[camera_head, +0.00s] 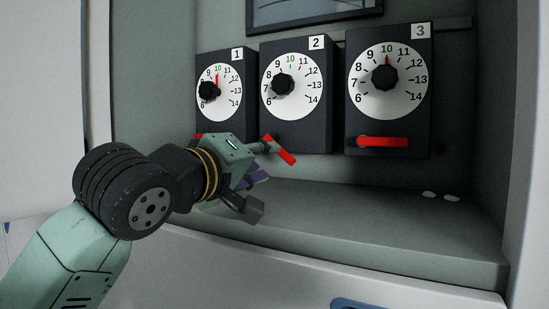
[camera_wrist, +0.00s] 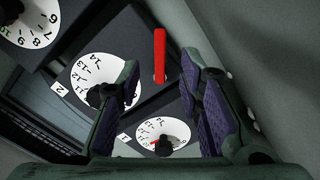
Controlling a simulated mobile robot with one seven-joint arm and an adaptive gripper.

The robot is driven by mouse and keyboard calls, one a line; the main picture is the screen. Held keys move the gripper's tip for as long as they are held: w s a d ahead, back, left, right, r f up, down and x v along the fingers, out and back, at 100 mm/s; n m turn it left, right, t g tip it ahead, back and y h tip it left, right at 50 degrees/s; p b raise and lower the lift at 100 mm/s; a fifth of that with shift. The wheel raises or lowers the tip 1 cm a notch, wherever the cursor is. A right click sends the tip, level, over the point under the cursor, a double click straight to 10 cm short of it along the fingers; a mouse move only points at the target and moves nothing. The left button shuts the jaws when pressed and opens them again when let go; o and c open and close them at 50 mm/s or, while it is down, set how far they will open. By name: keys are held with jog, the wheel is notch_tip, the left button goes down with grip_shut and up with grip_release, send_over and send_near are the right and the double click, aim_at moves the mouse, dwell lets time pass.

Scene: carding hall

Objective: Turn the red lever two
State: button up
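The red lever two (camera_head: 279,150) is on the lower front of the dark box labelled 2 (camera_head: 318,110). In the head view it slants down to the right. In the wrist view the red lever (camera_wrist: 160,55) shows between my fingers' outlines. My gripper (camera_head: 260,178) is open and empty in front of the boxes, near the lever's lower left. I cannot tell whether a finger touches it. Dial two (camera_head: 298,92) has a black knob and a green 10; I see no red pointer on it.
Box 1 (camera_head: 240,128) stands left, its red lever mostly hidden by my gripper. Box 3 (camera_head: 362,112) stands right, with a horizontal red lever (camera_head: 383,142). The grey shelf (camera_head: 360,220) below is mostly clear, with two small white spots at right.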

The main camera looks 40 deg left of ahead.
jog(key=shift+v, duration=1.25)
